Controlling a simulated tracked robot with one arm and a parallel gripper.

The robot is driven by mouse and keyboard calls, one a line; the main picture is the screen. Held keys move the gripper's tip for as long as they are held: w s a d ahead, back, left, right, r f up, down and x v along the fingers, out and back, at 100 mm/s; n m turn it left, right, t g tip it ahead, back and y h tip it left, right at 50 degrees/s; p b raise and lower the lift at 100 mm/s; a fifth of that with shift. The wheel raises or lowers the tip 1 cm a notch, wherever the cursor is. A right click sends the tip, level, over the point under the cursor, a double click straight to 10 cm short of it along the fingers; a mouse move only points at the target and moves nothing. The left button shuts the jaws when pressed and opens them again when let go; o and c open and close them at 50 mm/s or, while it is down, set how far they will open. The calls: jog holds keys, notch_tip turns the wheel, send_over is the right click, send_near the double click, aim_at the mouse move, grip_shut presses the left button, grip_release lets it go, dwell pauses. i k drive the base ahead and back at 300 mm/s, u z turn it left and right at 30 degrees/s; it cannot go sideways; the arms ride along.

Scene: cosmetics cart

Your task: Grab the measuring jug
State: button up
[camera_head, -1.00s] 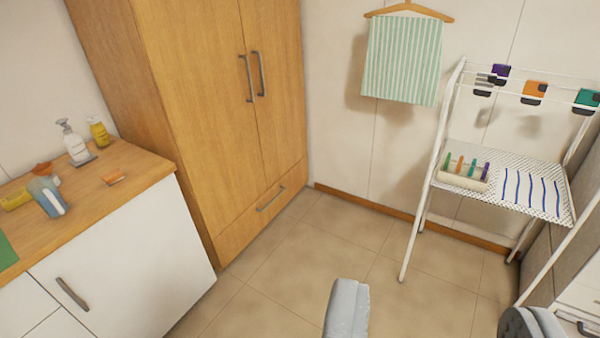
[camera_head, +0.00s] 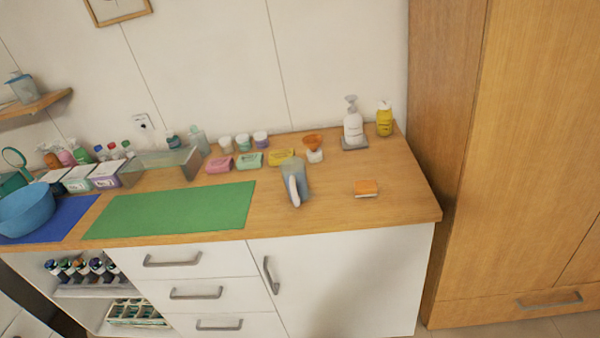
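A pump bottle (camera_head: 353,125) stands behind. The green mat (camera_head: 170,210) is bare. A tall wooden wardrobe (camera_head: 500,160) borders the counter at right.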

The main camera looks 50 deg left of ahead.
aim_at(292, 169)
jog(key=u, duration=0.5)
jog(key=i, duration=1.05)
jog(key=u, duration=1.15)
jog(key=i, duration=0.55)
jog(key=u, duration=0.3)
jog(key=k, duration=0.95)
jog(key=u, duration=0.2)
jog(key=i, duration=0.95)
jog(key=z, duration=0.15)
